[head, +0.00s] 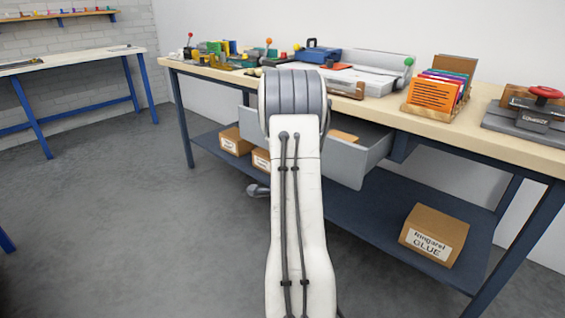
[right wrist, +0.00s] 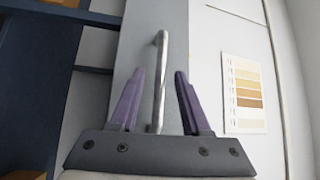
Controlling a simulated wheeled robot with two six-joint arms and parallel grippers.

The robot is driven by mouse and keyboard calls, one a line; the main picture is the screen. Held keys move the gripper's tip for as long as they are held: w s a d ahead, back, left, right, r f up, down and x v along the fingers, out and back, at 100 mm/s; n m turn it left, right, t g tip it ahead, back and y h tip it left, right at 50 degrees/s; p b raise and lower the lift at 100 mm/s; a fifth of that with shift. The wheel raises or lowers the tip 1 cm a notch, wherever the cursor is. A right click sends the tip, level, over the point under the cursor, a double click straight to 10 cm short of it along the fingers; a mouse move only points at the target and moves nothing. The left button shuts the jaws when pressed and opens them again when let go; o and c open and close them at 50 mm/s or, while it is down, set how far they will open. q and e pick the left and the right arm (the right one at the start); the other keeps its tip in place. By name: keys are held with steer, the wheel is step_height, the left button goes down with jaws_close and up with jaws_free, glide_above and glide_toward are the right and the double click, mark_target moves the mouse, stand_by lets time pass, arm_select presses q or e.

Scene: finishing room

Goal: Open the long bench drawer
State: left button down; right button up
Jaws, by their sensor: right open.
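The long bench drawer (head: 372,155) is a grey box under the worktop, and it stands pulled out from the bench. Something orange lies inside it. In the right wrist view the drawer's pale grey front (right wrist: 135,45) carries a metal bar handle (right wrist: 161,60). My right gripper (right wrist: 160,72) is open, with one purple finger on each side of the handle. Both fingers appear apart from the bar. My left gripper is out of view.
The bench top (head: 440,128) holds a card rack (head: 435,93), a red-knobbed device (head: 540,105) and several tools. A lower shelf (head: 370,215) carries cardboard boxes, including a glue box (head: 432,235). A colour card (right wrist: 243,93) shows beside the drawer front.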

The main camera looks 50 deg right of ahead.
steer(key=p+v, duration=0.5)
steer(key=v, duration=0.2)
steer(key=shift+s, duration=0.1)
stand_by(0.5)
